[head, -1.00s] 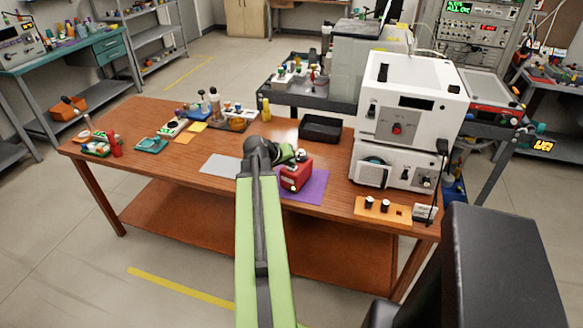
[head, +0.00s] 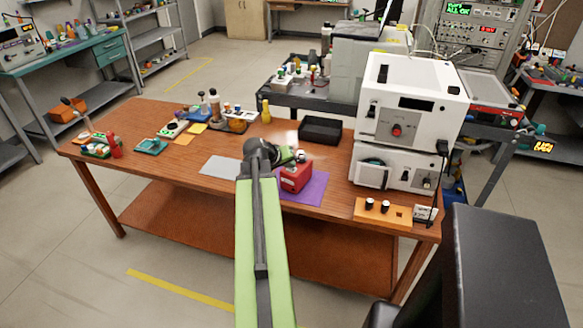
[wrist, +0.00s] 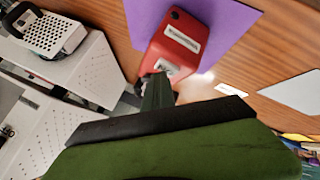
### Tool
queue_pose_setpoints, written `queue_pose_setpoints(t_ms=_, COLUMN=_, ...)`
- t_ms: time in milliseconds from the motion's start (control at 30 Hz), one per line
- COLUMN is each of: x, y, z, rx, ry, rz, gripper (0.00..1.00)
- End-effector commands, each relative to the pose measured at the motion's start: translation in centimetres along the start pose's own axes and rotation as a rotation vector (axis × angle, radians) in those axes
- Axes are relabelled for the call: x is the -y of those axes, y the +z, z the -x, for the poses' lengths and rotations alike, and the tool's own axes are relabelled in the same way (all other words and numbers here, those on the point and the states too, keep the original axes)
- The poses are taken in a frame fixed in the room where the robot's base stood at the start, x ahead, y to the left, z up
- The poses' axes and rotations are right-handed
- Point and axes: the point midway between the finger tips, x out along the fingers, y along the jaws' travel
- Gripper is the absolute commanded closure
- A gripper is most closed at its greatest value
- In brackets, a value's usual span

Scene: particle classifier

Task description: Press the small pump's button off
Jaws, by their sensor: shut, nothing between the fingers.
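The small pump appears to be the red box (head: 296,179) on a purple mat (head: 314,190) near the middle front of the table. In the wrist view the red box (wrist: 182,40) shows two pale labels, and the mat (wrist: 228,20) lies around it. My gripper (head: 286,154) is at the top left of the box in the head view. In the wrist view my gripper (wrist: 158,88) is shut and empty, its tip at the labelled near end of the box. I cannot tell whether it touches. The button is not clearly visible; the gripper may hide it.
A white instrument stack (head: 412,100) stands close on the right, with an orange panel (head: 388,212) with dark knobs in front of it. A black tray (head: 320,130) lies behind the box. A grey sheet (head: 220,166) lies flat to the left. Bottles and small parts stand farther left.

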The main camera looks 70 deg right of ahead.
Motion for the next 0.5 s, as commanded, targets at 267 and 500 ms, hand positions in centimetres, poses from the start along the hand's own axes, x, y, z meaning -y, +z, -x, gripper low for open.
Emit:
queue_pose_setpoints(t_ms=267, x=-1.0, y=-1.0, z=1.4, rx=0.000, ry=0.000, rz=0.000, gripper=1.00)
queue_pose_setpoints(t_ms=500, x=-1.1, y=-1.1, z=1.5, rx=0.000, ry=0.000, rz=0.000, gripper=1.00)
